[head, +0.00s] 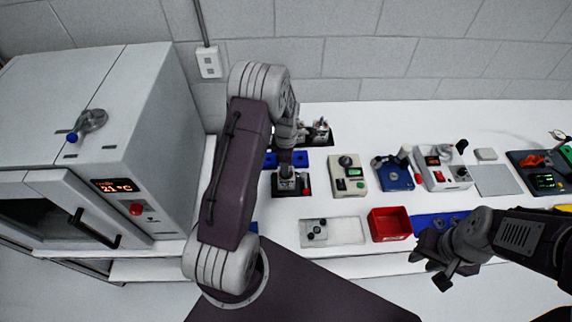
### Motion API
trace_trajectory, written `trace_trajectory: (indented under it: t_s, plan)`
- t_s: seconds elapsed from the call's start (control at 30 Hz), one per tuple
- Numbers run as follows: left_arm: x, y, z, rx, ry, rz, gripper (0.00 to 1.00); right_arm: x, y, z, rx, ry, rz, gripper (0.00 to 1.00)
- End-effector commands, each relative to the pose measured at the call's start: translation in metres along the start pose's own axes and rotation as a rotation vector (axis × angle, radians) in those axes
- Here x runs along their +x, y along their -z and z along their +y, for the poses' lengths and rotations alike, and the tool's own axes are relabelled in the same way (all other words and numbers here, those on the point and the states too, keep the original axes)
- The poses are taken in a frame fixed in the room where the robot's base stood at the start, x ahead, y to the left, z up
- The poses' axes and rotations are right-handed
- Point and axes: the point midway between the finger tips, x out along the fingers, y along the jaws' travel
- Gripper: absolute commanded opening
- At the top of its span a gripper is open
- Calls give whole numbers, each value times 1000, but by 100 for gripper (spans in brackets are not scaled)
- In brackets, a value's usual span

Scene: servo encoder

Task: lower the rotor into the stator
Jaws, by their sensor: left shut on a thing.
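My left gripper (286,165) points down over a small black-based fixture (290,192) with a grey middle and a red part at its right. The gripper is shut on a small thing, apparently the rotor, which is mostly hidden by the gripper. The stator seems to be the grey part in this fixture, directly below the fingers. I cannot tell whether rotor and stator touch. My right gripper (428,270) hangs in front of the bench's front edge at the right, empty, with its fingers apart.
A white oven-like cabinet (158,130) stands at the left. Right of the fixture are a beige meter box (347,186), a blue device (392,180) and a white control box (440,182).

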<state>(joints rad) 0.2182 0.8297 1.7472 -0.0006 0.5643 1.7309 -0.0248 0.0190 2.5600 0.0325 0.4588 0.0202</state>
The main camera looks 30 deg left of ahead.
Motion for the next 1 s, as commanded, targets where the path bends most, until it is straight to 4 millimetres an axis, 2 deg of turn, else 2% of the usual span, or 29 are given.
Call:
trace_trajectory:
  t_s: [0.37, 1.0]
  plan:
    - [1, 0, 0, 0, -1, 0, 0, 1, 0, 0, 0, 0, 0, 28]
    - [18, 0, 0, 0, -1, 0, 0, 13, -1, 0, 0, 0, 0, 28]
